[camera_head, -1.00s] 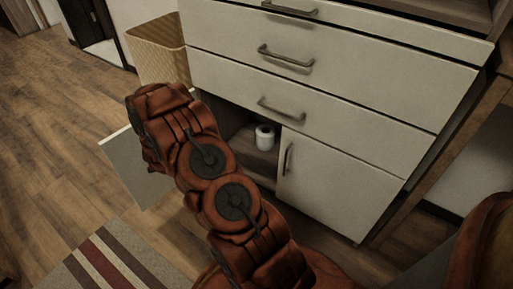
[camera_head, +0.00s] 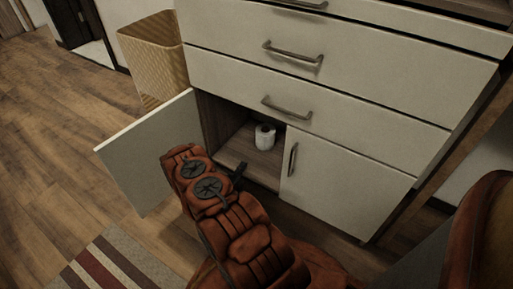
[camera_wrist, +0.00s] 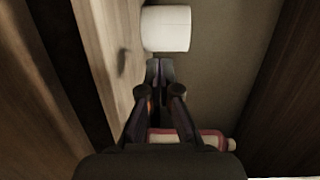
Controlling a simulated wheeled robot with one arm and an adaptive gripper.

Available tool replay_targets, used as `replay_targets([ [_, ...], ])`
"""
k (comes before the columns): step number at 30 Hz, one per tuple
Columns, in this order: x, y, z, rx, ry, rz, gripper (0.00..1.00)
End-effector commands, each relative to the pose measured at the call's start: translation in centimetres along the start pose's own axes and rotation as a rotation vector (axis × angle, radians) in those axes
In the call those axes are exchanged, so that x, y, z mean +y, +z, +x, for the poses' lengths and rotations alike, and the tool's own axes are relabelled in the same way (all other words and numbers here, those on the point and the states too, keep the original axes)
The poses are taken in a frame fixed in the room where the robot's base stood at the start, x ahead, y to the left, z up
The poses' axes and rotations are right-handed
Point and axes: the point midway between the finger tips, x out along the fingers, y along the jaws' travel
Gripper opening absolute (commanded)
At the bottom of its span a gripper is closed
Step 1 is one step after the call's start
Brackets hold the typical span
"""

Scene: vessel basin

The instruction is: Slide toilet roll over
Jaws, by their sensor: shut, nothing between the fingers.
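The white toilet roll (camera_head: 265,137) stands on the shelf inside the open lower compartment of the cabinet. In the wrist view the roll (camera_wrist: 166,28) is at the top centre, just beyond my fingertips, with a small gap visible between them. My gripper (camera_wrist: 160,66) is shut and empty, pointing toward the roll. In the head view my gripper (camera_head: 239,171) shows as a dark tip at the compartment opening, in front of and to the left of the roll.
The left cabinet door (camera_head: 150,155) stands open beside my arm; the right door (camera_head: 342,175) is shut. Closed drawers (camera_head: 330,70) are above. A pink-and-white bottle-like item (camera_wrist: 190,138) lies partly hidden behind my fingers. A wicker basket (camera_head: 152,55) stands at left.

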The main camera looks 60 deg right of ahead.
Motion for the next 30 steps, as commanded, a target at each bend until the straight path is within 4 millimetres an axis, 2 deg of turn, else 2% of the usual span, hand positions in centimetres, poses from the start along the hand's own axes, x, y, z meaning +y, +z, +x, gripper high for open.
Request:
replay_targets([
  [3, 0.4, -1.6, 0.0, 0.014, -0.038, 0.005, 0.0],
  [11, 0.3, -2.5, 1.4, 0.027, -0.06, 0.013, 0.0],
  [30, 0.0, -2.5, 9.8, 0.024, -0.058, 0.014, 0.0],
])
